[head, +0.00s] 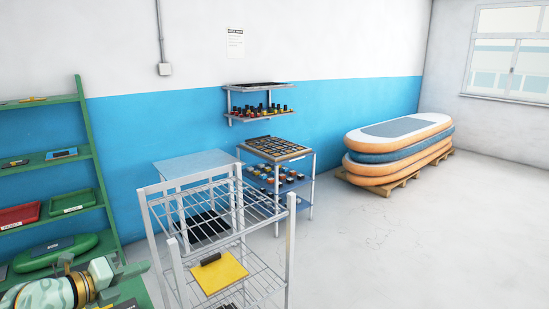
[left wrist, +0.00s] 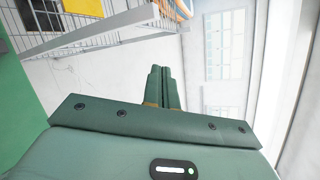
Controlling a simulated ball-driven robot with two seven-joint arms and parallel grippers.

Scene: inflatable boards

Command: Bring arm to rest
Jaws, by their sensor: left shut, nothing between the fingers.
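My left arm comes in at the bottom left of the head view. Its gripper (head: 128,270) is low there, in front of the green shelf unit and left of the white wire rack. In the left wrist view the two dark green fingers of the gripper (left wrist: 162,82) lie side by side, shut with nothing between them. My right arm and gripper are not in view.
The white wire rack (head: 268,232) stands close by with a yellow panel (head: 220,272) on a lower tier. The green shelf unit (head: 86,150) is at the left. Stacked inflatable boards (head: 440,128) lie on a pallet at the back right. The right floor is clear.

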